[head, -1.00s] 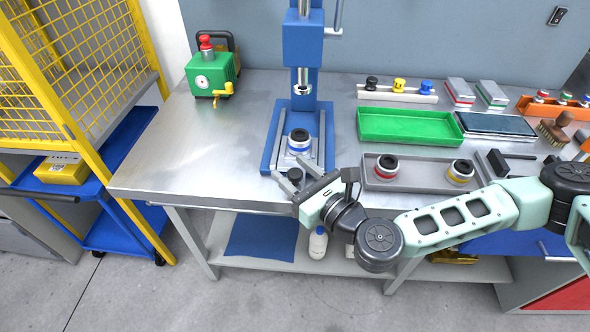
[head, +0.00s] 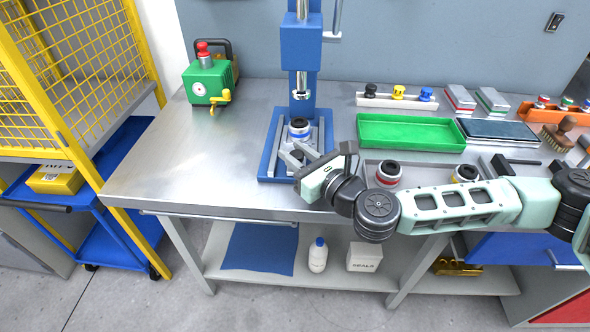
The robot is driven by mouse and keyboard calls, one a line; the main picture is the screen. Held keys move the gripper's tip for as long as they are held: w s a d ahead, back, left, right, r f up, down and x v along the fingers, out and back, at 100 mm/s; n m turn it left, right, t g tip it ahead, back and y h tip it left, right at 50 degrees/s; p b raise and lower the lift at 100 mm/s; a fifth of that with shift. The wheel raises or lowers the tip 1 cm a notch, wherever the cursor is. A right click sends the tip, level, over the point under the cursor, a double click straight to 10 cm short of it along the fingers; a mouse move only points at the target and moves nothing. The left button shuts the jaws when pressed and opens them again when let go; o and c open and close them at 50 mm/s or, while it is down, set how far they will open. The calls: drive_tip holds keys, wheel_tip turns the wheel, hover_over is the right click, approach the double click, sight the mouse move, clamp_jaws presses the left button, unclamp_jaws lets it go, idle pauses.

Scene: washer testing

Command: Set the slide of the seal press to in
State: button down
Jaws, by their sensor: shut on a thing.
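The blue seal press (head: 302,45) stands at the back of the bench, its ram (head: 301,94) raised. On its blue base (head: 269,163), the slide carries a dark cup with a blue and white ring (head: 299,129). The cup sits in front of and below the ram, close to the column. My gripper (head: 297,157) is at the front of the slide, its fingers shut on the slide's handle. The handle is mostly hidden between the fingers. The gripper's body covers the base's front right corner.
A grey tray with a red-ringed cup (head: 388,172) and a yellow-ringed cup (head: 466,172) lies right of my gripper, partly behind my arm. A green tray (head: 410,146) is behind it. A green pump (head: 210,84) stands back left. The bench's left part is clear.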

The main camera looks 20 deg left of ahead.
drive_tip(key=c, duration=1.1)
unclamp_jaws()
drive_tip(key=shift+c, duration=0.2)
drive_tip(key=b+v, duration=0.2)
drive_tip(key=v, duration=1.5)
drive_tip(key=shift+s+d, duration=0.15)
drive_tip(key=shift+s, duration=0.1)
drive_tip(key=shift+f, duration=0.1)
